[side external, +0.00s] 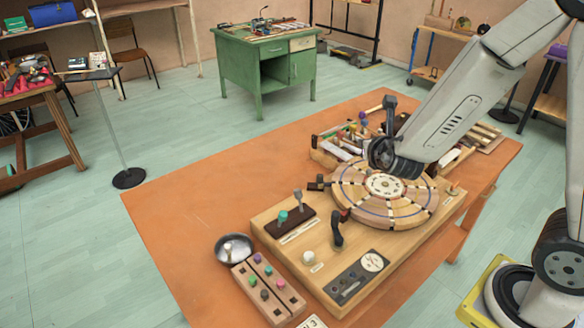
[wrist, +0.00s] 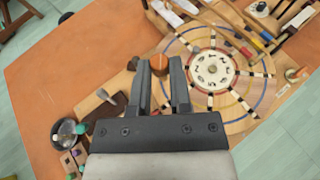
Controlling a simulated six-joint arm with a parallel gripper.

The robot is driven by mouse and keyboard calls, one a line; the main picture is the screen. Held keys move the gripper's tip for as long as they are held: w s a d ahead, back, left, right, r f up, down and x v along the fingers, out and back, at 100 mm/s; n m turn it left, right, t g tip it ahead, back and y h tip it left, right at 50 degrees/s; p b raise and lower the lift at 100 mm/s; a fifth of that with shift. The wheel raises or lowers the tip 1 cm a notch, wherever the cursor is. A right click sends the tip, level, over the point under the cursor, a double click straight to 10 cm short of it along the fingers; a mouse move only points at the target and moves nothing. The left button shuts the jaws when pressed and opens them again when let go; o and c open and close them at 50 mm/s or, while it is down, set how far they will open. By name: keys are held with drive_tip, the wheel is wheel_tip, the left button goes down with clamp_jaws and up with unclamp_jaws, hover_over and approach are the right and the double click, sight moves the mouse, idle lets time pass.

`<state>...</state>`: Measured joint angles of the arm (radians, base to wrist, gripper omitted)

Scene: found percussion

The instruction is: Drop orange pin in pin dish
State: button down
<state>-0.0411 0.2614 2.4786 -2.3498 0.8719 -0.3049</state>
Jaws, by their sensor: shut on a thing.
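My gripper (wrist: 160,70) is shut on the orange pin (wrist: 159,62), whose rounded orange top shows between the dark fingertips in the wrist view. In the side view the dark end of my arm is above the round wooden dial (side external: 428,200), and I cannot make out the pin there. The pin dish (side external: 221,249) is a round metal bowl on the orange table, to the left of the wooden base. It holds a small pale shiny thing. In the wrist view the dish (wrist: 58,132) is at the lower left, well apart from the gripper.
A dark pin rack (side external: 291,227) with a teal and a grey pin stands on the wooden base. A black handle (side external: 337,232) rises beside the dial. A two-row peg block (side external: 276,298) with coloured pegs lies beside the dish. The table's left side (side external: 190,205) is clear.

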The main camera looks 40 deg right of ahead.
drive_tip(key=d+m+g+h, duration=0.5)
drive_tip(key=m+g+h, duration=0.1)
drive_tip(key=m+g, duration=0.75)
drive_tip(key=w+a+f+m+g+y, duration=0.1)
drive_tip(key=a+f+m+g+y, duration=0.3)
drive_tip(key=a+m+y, duration=0.45)
drive_tip(key=w+a+f+m+g+y, duration=0.1)
drive_tip(key=a+f+m+g+y, duration=0.2)
drive_tip(key=a+m+g+y, duration=0.55)
drive_tip(key=w+a+r+m+t+y, duration=0.5)
drive_tip(key=w+a+m+t, duration=0.1)
drive_tip(key=a+m, duration=0.1)
drive_tip(key=w+a+r+m+t+y, duration=0.5)
drive_tip(key=w+a+m+t, duration=0.1)
drive_tip(key=w+a+m, duration=0.15)
wheel_tip(320, 180, down, 19)
drive_tip(key=s, duration=0.1)
